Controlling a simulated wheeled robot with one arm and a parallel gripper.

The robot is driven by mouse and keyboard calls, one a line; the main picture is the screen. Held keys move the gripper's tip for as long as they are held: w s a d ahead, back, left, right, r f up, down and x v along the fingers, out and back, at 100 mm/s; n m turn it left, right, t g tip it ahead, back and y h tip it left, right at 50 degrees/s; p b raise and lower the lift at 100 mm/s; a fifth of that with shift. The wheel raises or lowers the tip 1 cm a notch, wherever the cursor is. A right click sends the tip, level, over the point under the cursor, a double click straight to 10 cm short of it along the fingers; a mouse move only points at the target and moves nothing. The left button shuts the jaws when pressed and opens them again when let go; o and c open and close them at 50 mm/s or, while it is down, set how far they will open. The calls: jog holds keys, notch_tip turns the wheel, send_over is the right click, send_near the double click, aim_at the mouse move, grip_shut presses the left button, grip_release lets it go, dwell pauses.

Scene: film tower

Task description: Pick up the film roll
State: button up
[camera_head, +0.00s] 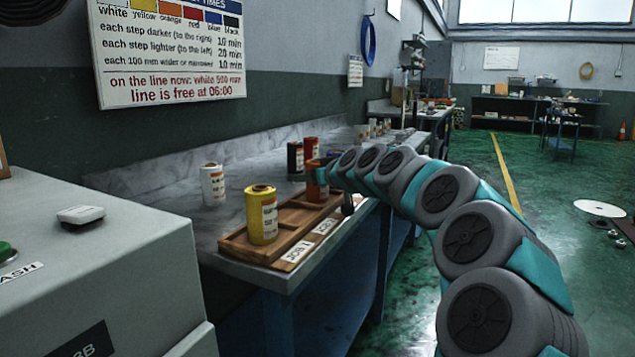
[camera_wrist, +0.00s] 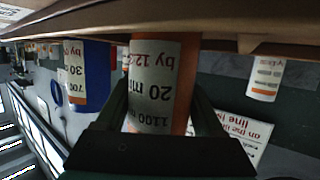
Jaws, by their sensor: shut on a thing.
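An orange film roll (camera_head: 316,188) with a white printed label is upright at the far end of the wooden tray (camera_head: 290,222). My gripper (camera_head: 320,172) is shut around it, with my arm reaching in from the right. In the wrist view, which is upside down, the roll (camera_wrist: 155,85) sits between my two fingers (camera_wrist: 155,112), label facing the camera. Its base meets the tray edge there; I cannot tell whether it rests on the tray or is slightly raised. A yellow roll (camera_head: 262,217) stands in the near part of the tray.
A white roll (camera_head: 212,185), a black roll (camera_head: 295,158) and a red roll (camera_head: 311,149) stand on the grey bench (camera_head: 190,195) behind the tray. Job labels (camera_head: 298,251) lie along the tray's front. A grey machine (camera_head: 90,255) is at left. The green floor at right is mostly open.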

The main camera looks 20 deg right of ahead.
jog(key=c, duration=0.7)
